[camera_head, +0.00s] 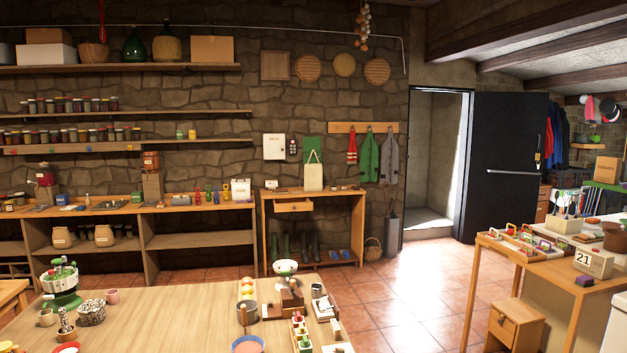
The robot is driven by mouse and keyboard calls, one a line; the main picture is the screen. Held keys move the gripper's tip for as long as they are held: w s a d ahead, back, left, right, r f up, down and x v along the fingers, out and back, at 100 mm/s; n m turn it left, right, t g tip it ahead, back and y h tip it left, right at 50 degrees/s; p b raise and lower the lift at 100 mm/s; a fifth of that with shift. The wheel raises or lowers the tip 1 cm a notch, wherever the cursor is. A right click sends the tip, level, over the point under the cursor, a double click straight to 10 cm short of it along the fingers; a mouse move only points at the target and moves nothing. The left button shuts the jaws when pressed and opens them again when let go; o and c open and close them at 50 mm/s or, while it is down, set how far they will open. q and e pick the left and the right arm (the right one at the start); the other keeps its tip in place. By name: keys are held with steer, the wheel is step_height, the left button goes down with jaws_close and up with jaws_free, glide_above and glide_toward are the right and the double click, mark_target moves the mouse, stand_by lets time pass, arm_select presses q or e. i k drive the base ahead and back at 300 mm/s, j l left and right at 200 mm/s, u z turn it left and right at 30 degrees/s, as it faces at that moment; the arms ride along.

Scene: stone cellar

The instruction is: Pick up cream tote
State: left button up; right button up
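The cream tote (314,176) stands upright on a small wooden side table (347,193) against the stone wall, its handles looped upward. A green panel on the wall shows just behind and above it. The tote is far across the room, beyond the near table. Neither of my grippers shows in the head view.
A large wooden table (180,326) with several small items fills the foreground. Another cluttered table (540,262) stands at right. Tiled floor (400,291) between them is open, leading to an open doorway (432,165).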

mark_target(312, 171)
steer(key=i+l+z, duration=0.9)
steer(key=i+z, duration=0.45)
steer(key=i, duration=0.2)
steer(key=i+u, duration=0.25)
steer(key=i, duration=0.2)
steer(key=i+u, duration=0.25)
steer(key=i, duration=0.2)
steer(key=i+l+u, duration=0.25)
steer(key=i, duration=0.15)
steer(key=i+l+u, duration=0.1)
steer(key=i+u, duration=0.15)
steer(key=i, duration=0.2)
steer(key=i+u, duration=0.3)
steer(key=i, duration=1.45)
steer(key=i+u, duration=0.2)
steer(key=i, duration=0.35)
steer(key=i+u, duration=0.2)
steer(key=i, duration=0.4)
steer(key=i+l+u, duration=0.15)
steer(key=i, duration=0.4)
steer(key=i+j, duration=0.2)
steer(key=i, duration=0.65)
steer(key=i+j+u, duration=0.1)
steer(key=i, duration=0.8)
